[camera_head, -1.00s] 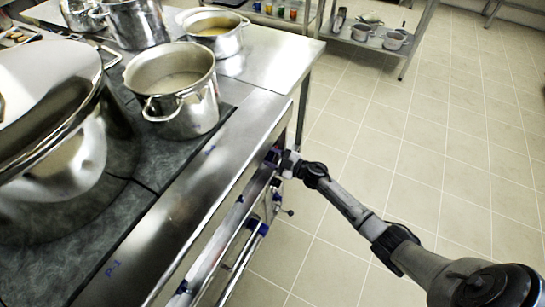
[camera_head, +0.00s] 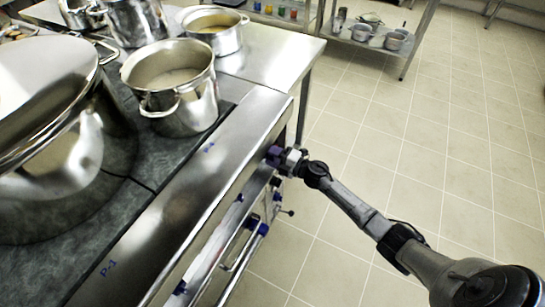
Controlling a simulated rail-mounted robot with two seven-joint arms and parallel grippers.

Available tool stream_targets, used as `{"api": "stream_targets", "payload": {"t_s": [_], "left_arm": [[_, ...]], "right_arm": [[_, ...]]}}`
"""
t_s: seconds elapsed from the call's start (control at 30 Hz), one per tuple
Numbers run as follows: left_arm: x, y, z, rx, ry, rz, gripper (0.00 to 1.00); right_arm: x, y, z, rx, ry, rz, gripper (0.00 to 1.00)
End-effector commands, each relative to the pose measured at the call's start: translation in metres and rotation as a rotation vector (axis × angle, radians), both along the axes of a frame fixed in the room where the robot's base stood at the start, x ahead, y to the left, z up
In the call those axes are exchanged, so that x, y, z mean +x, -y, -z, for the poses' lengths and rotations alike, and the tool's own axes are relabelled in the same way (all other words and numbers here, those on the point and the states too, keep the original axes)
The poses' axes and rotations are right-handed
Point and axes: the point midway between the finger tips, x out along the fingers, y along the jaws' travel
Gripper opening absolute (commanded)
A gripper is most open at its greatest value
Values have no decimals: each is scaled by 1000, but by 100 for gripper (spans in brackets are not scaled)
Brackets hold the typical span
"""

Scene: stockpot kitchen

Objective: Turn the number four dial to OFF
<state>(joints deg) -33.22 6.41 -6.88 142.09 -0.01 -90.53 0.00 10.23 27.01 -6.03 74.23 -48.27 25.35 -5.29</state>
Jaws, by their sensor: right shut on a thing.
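My right gripper (camera_head: 283,157) is at the stove's front panel, near its far end. It is shut on a blue-purple dial (camera_head: 273,154), which its jaws partly cover. The dial's setting and its number cannot be read from here. My left gripper is not in view.
The steel stove front (camera_head: 190,205) runs along my side, with a label "P-1" at its near end. Below are other blue knobs (camera_head: 179,287) and an oven handle (camera_head: 240,252). A large lidded stockpot (camera_head: 45,170) and an open pot (camera_head: 185,105) stand on top. The tiled floor (camera_head: 420,140) to the right is clear.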

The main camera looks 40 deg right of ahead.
Motion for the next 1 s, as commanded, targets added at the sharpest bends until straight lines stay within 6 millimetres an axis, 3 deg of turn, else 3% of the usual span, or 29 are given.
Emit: {"api": "stream_targets", "payload": {"t_s": [0.4, 0.97, 1.0], "left_arm": [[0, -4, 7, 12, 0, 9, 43], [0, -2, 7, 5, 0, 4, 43], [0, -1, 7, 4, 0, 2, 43]], "right_arm": [[0, 0, 1, -156, 65, 0, 20], [0, 0, 0, -178, 74, 0, 20], [0, 0, 0, -178, 74, 0, 46]]}}
